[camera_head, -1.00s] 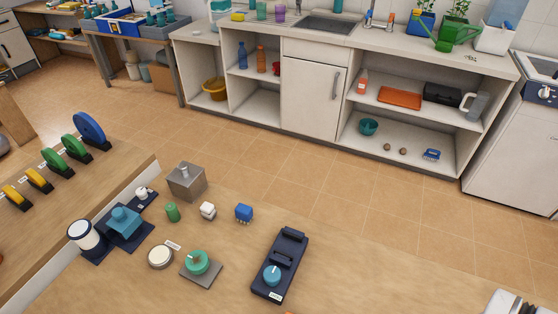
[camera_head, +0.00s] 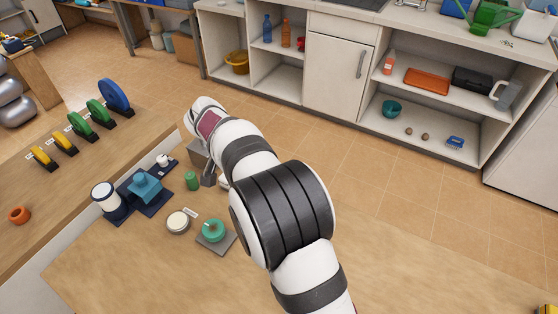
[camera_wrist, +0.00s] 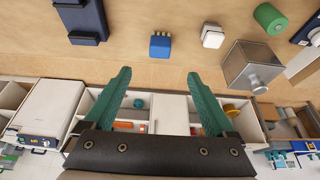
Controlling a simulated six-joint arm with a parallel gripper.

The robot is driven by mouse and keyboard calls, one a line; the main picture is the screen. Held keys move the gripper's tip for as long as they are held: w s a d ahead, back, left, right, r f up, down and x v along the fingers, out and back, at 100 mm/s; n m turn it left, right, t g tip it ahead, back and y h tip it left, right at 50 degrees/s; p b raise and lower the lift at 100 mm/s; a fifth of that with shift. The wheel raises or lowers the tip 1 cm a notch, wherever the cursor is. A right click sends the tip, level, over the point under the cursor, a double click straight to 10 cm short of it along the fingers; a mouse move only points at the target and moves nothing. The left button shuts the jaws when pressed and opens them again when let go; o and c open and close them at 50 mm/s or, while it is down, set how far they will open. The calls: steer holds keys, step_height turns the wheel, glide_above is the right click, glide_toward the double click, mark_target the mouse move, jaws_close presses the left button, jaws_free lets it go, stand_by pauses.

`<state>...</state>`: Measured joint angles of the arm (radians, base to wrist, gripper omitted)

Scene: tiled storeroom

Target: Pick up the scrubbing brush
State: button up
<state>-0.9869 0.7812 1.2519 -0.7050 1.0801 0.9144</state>
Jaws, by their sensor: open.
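A small blue block with short pale prongs or bristles (camera_wrist: 160,47) lies on the wooden tabletop in the wrist view, beyond my fingertips. It is hidden behind my arm in the head view. A second blue, brush-like thing (camera_head: 455,142) lies on the lower cabinet shelf at right in the head view. I cannot tell for sure which is the scrubbing brush. My gripper (camera_wrist: 158,73) has its two green fingers spread wide with nothing between them. It is apart from the tabletop block, which lines up roughly with the gap between the fingers.
A white block (camera_wrist: 213,36), a green cylinder (camera_wrist: 270,18) and a grey metal box (camera_wrist: 250,67) stand near the block. A dark navy device (camera_wrist: 80,20) lies on its other side.

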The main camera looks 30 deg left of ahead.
steer(key=x, duration=1.3)
steer(key=shift+w+f, duration=0.2)
jaws_close()
steer(key=shift+r, duration=0.2)
steer(key=shift+r, duration=0.35)
step_height(320, 180, up, 3)
steer(key=shift+f, duration=0.1)
steer(key=w+d+r, duration=0.2)
steer(key=d+r, duration=0.5)
steer(key=d, duration=0.4)
steer(key=shift+w+d, duration=0.15)
steer(key=shift+w, duration=0.25)
